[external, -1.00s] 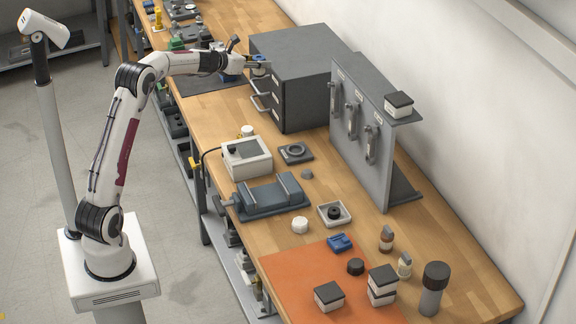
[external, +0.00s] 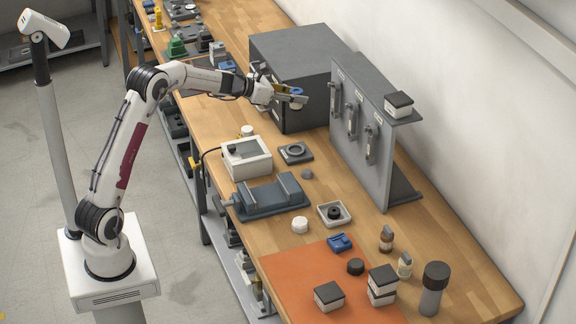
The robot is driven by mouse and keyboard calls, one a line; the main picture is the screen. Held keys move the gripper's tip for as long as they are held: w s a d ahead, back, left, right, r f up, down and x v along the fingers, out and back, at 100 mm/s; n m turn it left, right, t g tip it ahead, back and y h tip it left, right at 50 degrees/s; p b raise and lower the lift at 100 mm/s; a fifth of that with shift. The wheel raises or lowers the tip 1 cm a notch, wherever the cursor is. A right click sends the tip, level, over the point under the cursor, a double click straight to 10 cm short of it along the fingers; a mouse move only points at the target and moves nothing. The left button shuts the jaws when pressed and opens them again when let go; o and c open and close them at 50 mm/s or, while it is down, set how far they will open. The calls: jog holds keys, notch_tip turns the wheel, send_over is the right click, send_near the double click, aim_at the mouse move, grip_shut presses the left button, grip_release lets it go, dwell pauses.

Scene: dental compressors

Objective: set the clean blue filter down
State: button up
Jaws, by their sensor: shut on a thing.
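My gripper (external: 297,98) is shut on the blue filter (external: 296,90), a small piece with a blue top and a pale lower part. It is held in the air in front of the dark grey drawer cabinet (external: 305,57), above the bench. The gripper fingers hide part of the filter.
Below the gripper are a white box device (external: 247,158), a dark square plate with a ring (external: 295,152) and a grey fixture (external: 270,197). A grey upright panel (external: 362,150) stands to the right. A pale tray (external: 334,214) and several small boxes and bottles are nearer.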

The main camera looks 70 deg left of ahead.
notch_tip(320, 180, down, 6)
jog(key=shift+f, duration=0.15)
jog(key=shift+f, duration=0.1)
dwell(0.4)
jog(key=shift+f, duration=3.05)
jog(key=shift+f, duration=0.1)
jog(key=shift+f, duration=1.75)
jog(key=shift+f, duration=0.1)
jog(key=o, duration=1)
